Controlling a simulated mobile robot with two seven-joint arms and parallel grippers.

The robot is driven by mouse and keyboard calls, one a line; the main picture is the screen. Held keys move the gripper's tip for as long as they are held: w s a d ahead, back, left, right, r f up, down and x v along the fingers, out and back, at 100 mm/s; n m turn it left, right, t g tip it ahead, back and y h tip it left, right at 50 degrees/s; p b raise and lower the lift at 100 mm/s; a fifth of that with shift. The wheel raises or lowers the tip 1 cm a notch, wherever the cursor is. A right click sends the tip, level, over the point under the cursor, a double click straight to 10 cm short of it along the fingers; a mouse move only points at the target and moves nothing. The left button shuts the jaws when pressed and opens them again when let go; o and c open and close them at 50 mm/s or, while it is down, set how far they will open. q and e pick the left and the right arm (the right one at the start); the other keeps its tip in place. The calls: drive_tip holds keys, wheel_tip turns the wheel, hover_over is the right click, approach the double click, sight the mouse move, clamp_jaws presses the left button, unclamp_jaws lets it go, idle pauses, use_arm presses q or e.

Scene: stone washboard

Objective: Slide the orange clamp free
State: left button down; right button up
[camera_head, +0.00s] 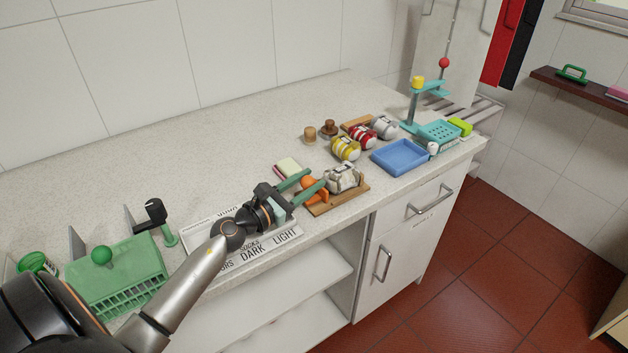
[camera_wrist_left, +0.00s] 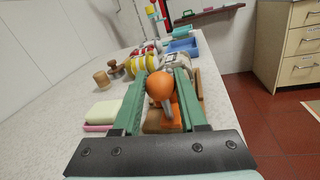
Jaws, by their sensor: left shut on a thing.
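The orange clamp (camera_wrist_left: 160,86) has a round orange knob and an orange body, and it sits between the green fingers of my left gripper (camera_wrist_left: 160,95) in the left wrist view. In the head view the clamp (camera_head: 310,184) shows between the fingertips of my left gripper (camera_head: 308,185), which is shut on it. The clamp is at the near left end of a wooden board (camera_head: 345,200), against a white bundle (camera_head: 344,176) lying on that board. The fingers hide part of the clamp. My right gripper is not in view.
A cream-and-pink block (camera_head: 289,167) lies just left of the fingers. Red and yellow striped bundles (camera_head: 346,148) and a blue tray (camera_head: 400,157) stand further back right. A lettered sorting board (camera_head: 270,250) lies under my left wrist. The counter's back left is clear.

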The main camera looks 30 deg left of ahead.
use_arm(q)
drive_tip(key=shift+s+a, duration=0.2)
drive_tip(key=shift+s, duration=0.25)
drive_tip(key=c, duration=0.8)
unclamp_jaws()
drive_tip(key=shift+o, duration=0.2)
drive_tip(key=shift+r+p, duration=0.4)
drive_tip(key=shift+r, duration=0.15)
wheel_tip(320, 180, up, 3)
drive_tip(key=shift+s+p, duration=0.15)
drive_tip(key=shift+p, duration=0.95)
drive_tip(key=s+d+r+p, duration=0.1)
drive_tip(key=s+d+r, duration=0.6)
drive_tip(key=s+r, duration=0.2)
drive_tip(key=s, duration=0.2)
drive_tip(key=shift+s+d+p, duration=0.3)
drive_tip(key=shift+d+p, duration=0.05)
drive_tip(key=shift+p, duration=0.05)
